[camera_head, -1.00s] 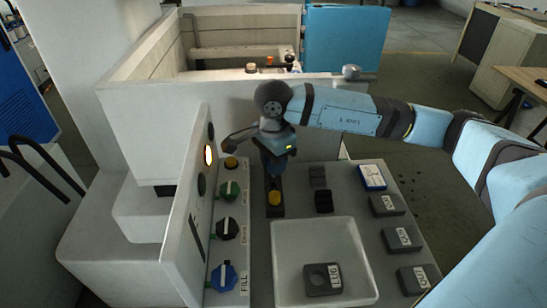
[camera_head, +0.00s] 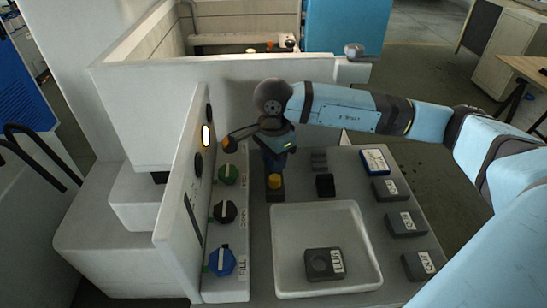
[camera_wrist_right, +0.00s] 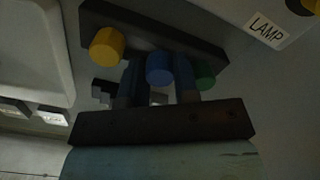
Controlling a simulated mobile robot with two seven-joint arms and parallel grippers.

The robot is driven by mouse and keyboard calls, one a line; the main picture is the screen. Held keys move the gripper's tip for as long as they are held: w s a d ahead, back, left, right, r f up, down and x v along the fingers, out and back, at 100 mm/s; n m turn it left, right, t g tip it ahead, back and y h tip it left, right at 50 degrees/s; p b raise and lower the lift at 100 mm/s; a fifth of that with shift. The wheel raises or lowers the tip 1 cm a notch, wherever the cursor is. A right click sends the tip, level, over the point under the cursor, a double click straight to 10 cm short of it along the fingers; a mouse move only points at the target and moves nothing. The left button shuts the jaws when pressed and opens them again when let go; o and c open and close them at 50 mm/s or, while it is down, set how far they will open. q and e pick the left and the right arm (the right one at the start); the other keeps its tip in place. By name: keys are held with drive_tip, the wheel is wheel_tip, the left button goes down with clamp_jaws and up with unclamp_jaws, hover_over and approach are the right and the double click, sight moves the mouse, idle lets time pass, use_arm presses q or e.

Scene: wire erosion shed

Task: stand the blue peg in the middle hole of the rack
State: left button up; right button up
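The dark rack (camera_wrist_right: 190,45) shows in the right wrist view with a yellow peg (camera_wrist_right: 107,46) at its left end and a green peg (camera_wrist_right: 205,76) at its right. The blue peg (camera_wrist_right: 160,67) is between these, between the fingers of my right gripper (camera_wrist_right: 160,78), which look closed against its sides. The blue peg is in line with the middle of the rack; its lower end is hidden, so I cannot tell how deep it sits. In the head view my right gripper (camera_head: 275,162) covers most of the rack (camera_head: 276,195), leaving the yellow peg (camera_head: 275,181) visible.
A control panel with knobs (camera_head: 224,212) stands close left of the rack. Small dark blocks (camera_head: 325,185) and labelled blocks (camera_head: 405,223) are to the right. A grey wall (camera_head: 230,105) rises behind.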

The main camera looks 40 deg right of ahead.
drive_tip(key=o, duration=0.5)
drive_tip(key=shift+r, duration=6.95)
